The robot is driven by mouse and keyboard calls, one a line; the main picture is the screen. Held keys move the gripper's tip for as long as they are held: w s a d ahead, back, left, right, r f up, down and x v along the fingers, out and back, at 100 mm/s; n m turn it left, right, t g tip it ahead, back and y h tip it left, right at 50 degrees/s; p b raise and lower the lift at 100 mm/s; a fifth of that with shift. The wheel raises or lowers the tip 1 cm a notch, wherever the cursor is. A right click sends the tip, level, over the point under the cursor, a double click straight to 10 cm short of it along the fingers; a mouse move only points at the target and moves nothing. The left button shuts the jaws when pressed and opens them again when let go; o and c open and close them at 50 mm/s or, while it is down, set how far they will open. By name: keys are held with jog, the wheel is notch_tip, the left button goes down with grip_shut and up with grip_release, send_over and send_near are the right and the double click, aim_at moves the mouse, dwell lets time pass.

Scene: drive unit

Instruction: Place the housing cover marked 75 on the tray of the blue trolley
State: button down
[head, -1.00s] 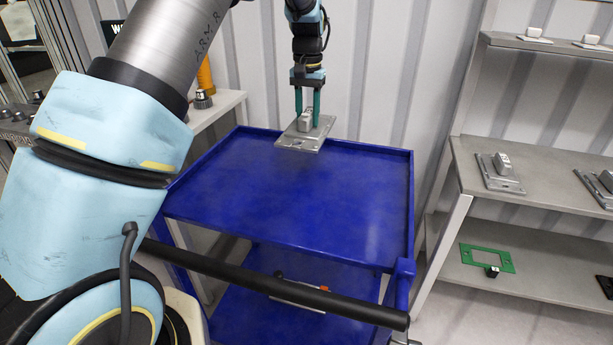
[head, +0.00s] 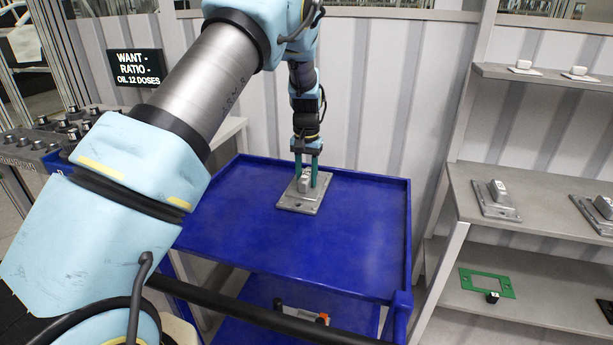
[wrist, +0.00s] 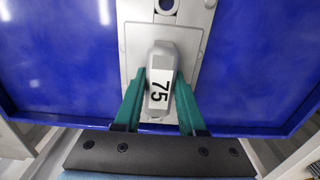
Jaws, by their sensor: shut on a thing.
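The housing cover marked 75 (head: 303,196) is a grey metal plate with a raised block, over the back part of the blue trolley's tray (head: 350,235). In the wrist view the cover's block (wrist: 161,80) carries a white label reading 75. My gripper (head: 307,178) has green fingers, one on each side of the block, and is shut on it; the fingers also show in the wrist view (wrist: 160,100). The plate looks level and at or very near the tray surface; I cannot tell whether it touches. The plate's far end is cut off in the wrist view.
A grey shelf (head: 545,205) at the right holds similar covers (head: 495,198). A green frame (head: 486,282) lies on its lower shelf. A bench with several small parts (head: 75,130) is at the left. The tray is bare around the cover, with raised edges.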

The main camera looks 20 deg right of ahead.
aim_at(306, 174)
jog(key=shift+f, duration=0.1)
jog(key=shift+c, duration=2.4)
grip_release()
notch_tip(306, 174, up, 12)
jog(key=b, duration=0.4)
jog(key=s+a+n, duration=0.3)
jog(key=a+n, duration=0.1)
jog(key=a, duration=1.9)
jog(key=s+a+f+n+t, duration=0.1)
jog(key=s+a+f+n, duration=0.1)
jog(key=s+a, duration=1.1)
jog(key=shift+s+a+f+n+t, duration=0.35)
jog(key=shift+s+f, duration=0.25)
jog(key=shift+f, duration=0.25)
